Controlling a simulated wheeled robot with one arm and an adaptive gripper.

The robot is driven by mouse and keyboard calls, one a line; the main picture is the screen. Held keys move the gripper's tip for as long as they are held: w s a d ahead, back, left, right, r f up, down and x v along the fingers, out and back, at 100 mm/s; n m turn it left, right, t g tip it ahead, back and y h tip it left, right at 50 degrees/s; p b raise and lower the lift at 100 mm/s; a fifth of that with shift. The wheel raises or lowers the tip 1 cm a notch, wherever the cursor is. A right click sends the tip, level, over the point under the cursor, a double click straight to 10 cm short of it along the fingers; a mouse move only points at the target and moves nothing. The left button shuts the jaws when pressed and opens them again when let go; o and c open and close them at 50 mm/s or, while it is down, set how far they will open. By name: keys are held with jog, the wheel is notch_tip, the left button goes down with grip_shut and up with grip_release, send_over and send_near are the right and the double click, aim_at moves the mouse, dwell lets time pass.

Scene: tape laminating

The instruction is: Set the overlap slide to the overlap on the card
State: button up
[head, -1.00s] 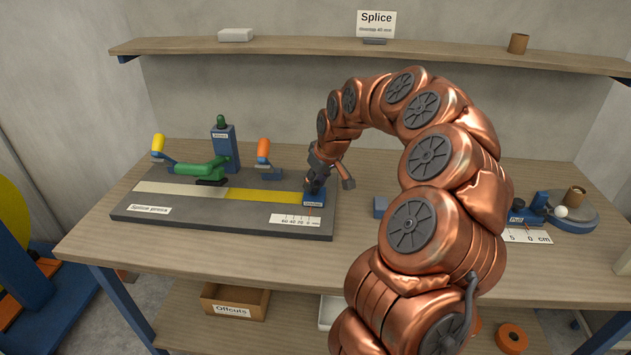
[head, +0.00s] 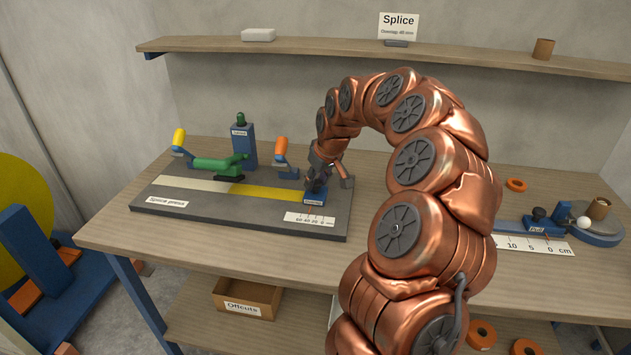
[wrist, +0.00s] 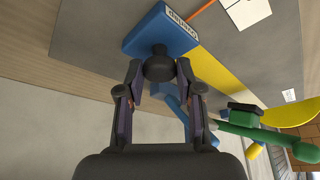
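The overlap slide (head: 314,199) is a small blue block with a label, at the right end of the grey splice press (head: 240,227). In the wrist view, the overlap slide (wrist: 150,33) carries a black knob (wrist: 158,65). My gripper (head: 317,183) is at this knob. My gripper's fingers (wrist: 160,68) lie on both sides of the knob, close against it. A white millimetre scale (head: 309,219) lies just in front of the slide; the exact reading is too small to tell. The card (head: 398,25) on the shelf reads "Splice", overlap 40 mm.
A yellow tape (head: 265,193) and a pale tape (head: 190,184) run along the press. Green (head: 215,165) and orange-tipped (head: 281,148) levers and a blue post (head: 243,148) stand behind. A centimetre ruler (head: 535,245) lies to the right.

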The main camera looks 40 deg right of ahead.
jog(key=o, duration=0.4)
jog(key=v, duration=1.2)
dwell(0.4)
jog(key=s+a+n+g+p, duration=0.1)
jog(key=s+a, duration=0.5)
jog(key=a, duration=0.4)
jog(key=s+a+n+g+p, duration=0.1)
jog(key=s+a+g, duration=0.1)
jog(key=s+a, duration=0.6)
jog(key=s+a+f+m+g+p, duration=0.1)
jog(key=s+a+f, duration=0.2)
jog(key=s, duration=0.7)
jog(key=s+a+f+g, duration=0.2)
jog(key=s+a+f, duration=0.2)
jog(key=s, duration=0.6)
jog(key=shift+a+m+p, duration=0.35)
jog(key=shift+a+m, duration=0.05)
jog(key=shift+a, duration=0.15)
